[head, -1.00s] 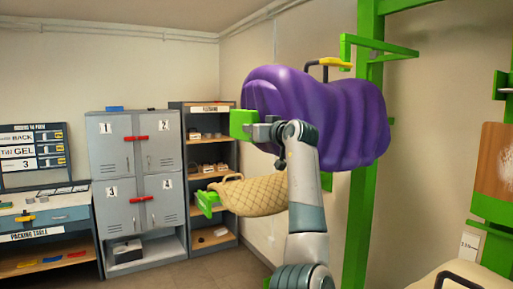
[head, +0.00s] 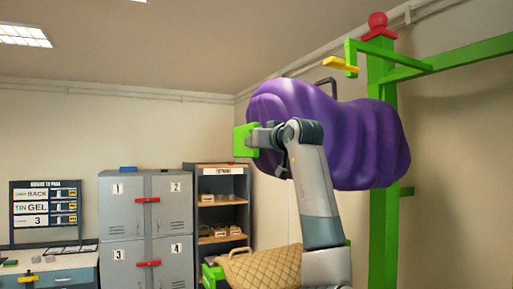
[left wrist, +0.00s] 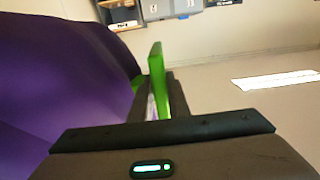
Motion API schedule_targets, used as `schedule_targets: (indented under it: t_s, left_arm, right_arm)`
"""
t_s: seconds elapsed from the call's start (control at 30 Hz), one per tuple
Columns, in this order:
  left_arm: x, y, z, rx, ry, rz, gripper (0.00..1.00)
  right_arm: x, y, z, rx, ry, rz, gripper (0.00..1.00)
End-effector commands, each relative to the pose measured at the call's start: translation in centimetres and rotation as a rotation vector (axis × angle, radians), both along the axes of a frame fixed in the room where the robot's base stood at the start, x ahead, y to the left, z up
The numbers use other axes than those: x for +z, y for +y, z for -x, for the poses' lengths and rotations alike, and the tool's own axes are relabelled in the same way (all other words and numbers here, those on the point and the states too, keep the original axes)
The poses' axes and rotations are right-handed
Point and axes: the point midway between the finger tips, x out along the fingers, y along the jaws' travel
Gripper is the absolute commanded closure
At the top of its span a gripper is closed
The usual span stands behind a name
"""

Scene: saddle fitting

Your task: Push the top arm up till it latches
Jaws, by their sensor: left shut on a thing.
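A purple, lumpy covered shape (head: 345,135) sits high beside the green post (head: 384,230) in the head view. I take it to be on the top arm, whose green end block (head: 245,141) shows at its left. My left gripper (head: 257,138) is shut on this green end. The left wrist view also shows the green piece (left wrist: 157,80) between the fingers, with the purple surface (left wrist: 60,75) at left. A green bracket with a yellow piece (head: 342,69) stands above the purple shape, near a black handle (head: 326,84). Whether anything is latched cannot be told. My right gripper is out of view.
A tan quilted piece (head: 262,268) sits below, partly behind my left arm. Grey numbered lockers (head: 122,215), a dark shelf (head: 222,215) and a sign board (head: 46,213) stand at the left. A red ball (head: 377,20) tops the post.

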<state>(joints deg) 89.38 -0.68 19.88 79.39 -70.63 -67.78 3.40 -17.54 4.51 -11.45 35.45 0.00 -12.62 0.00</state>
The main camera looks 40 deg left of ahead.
Motion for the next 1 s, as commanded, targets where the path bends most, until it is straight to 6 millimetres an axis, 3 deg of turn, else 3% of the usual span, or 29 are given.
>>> schedule_targets:
  t_s: [0.03, 0.33, 0.37, 0.43, 0.77, 1.0]
  left_arm:
    - [0.9, -0.1, 0.2, -0.001, -0.008, -0.013, 1.0]
    - [1.0, -0.1, 0.2, -0.001, -0.009, -0.014, 1.0]
    - [1.1, -0.1, 0.3, -0.001, -0.01, -0.014, 0.8]
    - [1.0, -0.1, 0.3, -0.001, -0.009, -0.012, 0.66]
    - [0.5, -0.1, 0.1, -0.001, -0.005, -0.007, 0.66]
    - [0.2, -1.4, 0.6, -0.001, -0.005, -0.006, 0.66]
  right_arm:
    - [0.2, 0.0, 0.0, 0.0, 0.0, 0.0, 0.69]
    - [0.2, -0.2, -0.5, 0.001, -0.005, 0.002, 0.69]
    - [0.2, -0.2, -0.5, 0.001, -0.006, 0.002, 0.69]
    - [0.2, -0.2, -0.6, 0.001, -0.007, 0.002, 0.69]
    - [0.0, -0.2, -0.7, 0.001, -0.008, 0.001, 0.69]
    - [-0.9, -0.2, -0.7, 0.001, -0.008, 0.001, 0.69]
